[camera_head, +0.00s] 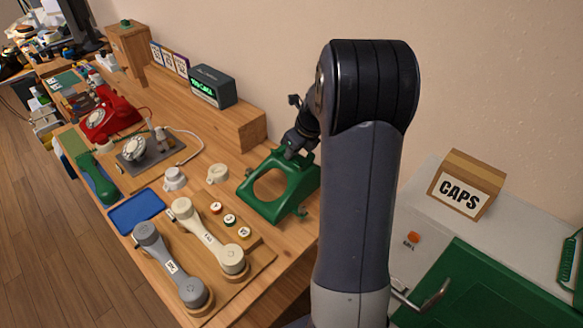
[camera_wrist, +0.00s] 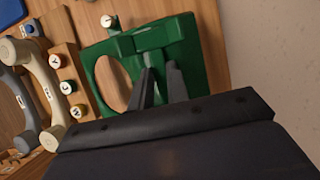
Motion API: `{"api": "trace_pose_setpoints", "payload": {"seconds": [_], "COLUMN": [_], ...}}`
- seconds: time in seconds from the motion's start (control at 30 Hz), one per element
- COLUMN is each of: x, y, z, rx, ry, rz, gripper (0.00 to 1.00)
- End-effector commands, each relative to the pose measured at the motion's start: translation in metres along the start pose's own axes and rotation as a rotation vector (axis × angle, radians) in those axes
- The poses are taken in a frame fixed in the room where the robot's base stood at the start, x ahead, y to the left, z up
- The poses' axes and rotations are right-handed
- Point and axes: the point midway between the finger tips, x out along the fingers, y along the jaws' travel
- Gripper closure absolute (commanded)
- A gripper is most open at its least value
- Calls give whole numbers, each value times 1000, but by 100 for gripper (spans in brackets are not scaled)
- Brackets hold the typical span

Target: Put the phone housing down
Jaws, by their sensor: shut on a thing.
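The green phone housing (camera_head: 292,197) is at the right part of the wooden bench in the head view, with a large round opening in its face. It also shows in the wrist view (camera_wrist: 186,45), just beyond the fingers. My gripper (camera_head: 298,146) is at the upper back edge of the housing. In the wrist view its two dark fingers (camera_wrist: 160,85) reach over the housing's edge and are shut on it. My arm hides part of the housing's right side in the head view. I cannot tell whether the housing touches the bench.
Cream (camera_head: 208,237) and grey (camera_head: 169,264) handsets lie on a wooden stand at the front. A blue tray (camera_head: 136,211), white cups and small coloured caps (camera_head: 229,219) are left of the housing. A raised shelf with a clock (camera_head: 212,86) stands behind. A CAPS box (camera_head: 466,184) is right.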

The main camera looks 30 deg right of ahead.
Motion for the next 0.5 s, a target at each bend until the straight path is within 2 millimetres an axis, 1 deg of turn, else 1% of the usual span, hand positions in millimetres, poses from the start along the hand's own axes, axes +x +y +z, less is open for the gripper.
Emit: {"api": "trace_pose_setpoints", "payload": {"seconds": [0.17, 0.33, 0.4, 0.5], "x": [13, 35, 39, 39], "y": [0, -1, -1, -1], "z": [-5, -15, -16, -16], "rx": [0, 1, 0, -1], "ry": [0, 0, -1, -2], "rz": [1, 1, 0, -2], "gripper": [100, 100, 100, 100]}}
